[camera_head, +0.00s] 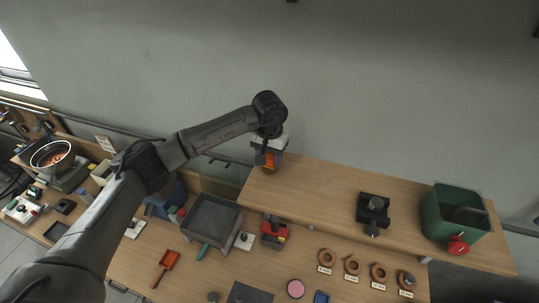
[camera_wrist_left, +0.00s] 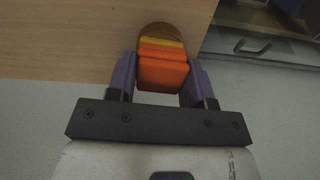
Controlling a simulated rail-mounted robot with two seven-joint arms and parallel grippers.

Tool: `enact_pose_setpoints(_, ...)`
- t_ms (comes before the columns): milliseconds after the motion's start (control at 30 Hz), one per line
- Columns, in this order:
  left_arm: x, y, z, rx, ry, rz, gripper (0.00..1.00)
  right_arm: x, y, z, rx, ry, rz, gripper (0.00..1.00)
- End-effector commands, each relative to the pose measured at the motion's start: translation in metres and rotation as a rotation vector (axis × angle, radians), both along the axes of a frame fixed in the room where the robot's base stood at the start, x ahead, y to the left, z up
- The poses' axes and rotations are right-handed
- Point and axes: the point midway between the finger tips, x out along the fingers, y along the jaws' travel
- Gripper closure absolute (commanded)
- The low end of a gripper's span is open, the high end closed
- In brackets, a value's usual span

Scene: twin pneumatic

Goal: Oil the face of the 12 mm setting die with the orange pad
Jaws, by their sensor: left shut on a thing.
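My left gripper (camera_head: 268,160) reaches over the left end of the raised wooden shelf. In the left wrist view its purple fingers (camera_wrist_left: 160,78) are shut on the orange pad (camera_wrist_left: 162,72). A yellow-orange band and a brown rounded part (camera_wrist_left: 158,32) show just beyond the pad; I cannot tell if they touch it. The pad also shows as a small orange patch in the head view (camera_head: 270,166). Several brown rings with small labels, one of them here (camera_head: 378,271), lie along the lower bench. The labels are too small to read surely, so I cannot pick out the 12 mm die. My right gripper is out of view.
A black device (camera_head: 373,208) and a green bin (camera_head: 437,215) with a red round part stand on the shelf. The shelf's middle is clear.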

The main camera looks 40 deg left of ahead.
Motion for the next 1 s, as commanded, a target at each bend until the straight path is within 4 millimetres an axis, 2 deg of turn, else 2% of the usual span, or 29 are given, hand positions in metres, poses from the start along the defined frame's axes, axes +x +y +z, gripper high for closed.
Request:
enact_pose_setpoints(267, 0.0, 0.0, 0.009, 0.002, 0.002, 0.001, 0.72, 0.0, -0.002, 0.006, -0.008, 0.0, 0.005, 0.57)
enact_pose_setpoints(1000, 0.0, 0.0, 0.067, 0.0, 0.0, 0.0, 0.72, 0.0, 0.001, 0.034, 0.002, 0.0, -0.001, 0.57)
